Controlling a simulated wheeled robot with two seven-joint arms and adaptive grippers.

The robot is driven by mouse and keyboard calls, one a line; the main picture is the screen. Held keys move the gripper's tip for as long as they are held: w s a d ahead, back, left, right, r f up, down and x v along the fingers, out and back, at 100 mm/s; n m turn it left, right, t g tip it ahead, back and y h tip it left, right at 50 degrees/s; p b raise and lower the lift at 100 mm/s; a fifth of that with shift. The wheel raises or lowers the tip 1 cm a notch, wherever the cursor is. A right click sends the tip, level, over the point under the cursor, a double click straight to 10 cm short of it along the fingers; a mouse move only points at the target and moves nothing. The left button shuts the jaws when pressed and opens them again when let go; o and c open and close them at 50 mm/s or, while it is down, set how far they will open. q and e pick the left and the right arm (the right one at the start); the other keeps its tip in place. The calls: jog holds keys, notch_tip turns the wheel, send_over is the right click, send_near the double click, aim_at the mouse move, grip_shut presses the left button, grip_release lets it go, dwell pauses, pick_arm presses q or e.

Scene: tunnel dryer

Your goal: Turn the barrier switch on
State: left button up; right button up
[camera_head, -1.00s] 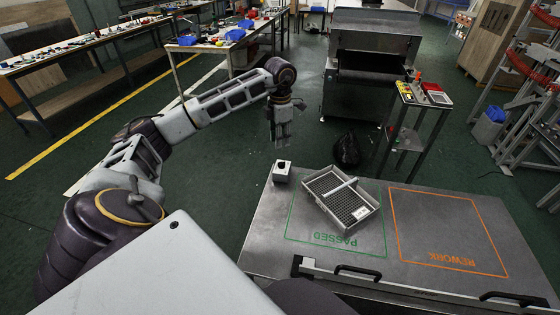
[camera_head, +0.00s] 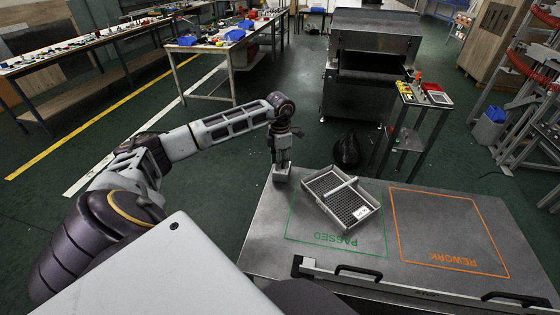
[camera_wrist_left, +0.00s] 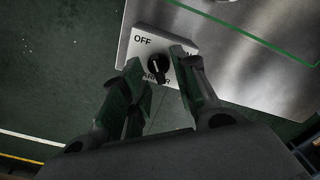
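The barrier switch (camera_wrist_left: 148,50) is a small white box with a black rotary knob (camera_wrist_left: 158,66). In the left wrist view OFF shows at its upper left; the label on the right and the BARRIER label below are partly covered by my fingers. I cannot tell which label the knob points to. In the head view the switch (camera_head: 281,178) stands at the table's back left corner, mostly hidden. My left gripper (camera_head: 281,165) is directly above it, pointing down. In the wrist view the left gripper (camera_wrist_left: 158,63) is open, its fingers either side of the knob. My right gripper is not in view.
A grey mesh tray (camera_head: 316,205) sits right of the switch, on the PASSED outline. The REWORK outline (camera_head: 448,230) is empty. A black bag (camera_head: 346,150) lies on the floor behind the table (camera_head: 258,235). A control stand (camera_head: 424,92) and the dryer (camera_head: 374,45) are behind.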

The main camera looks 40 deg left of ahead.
pick_arm(q)
grip_shut()
dwell(0.3)
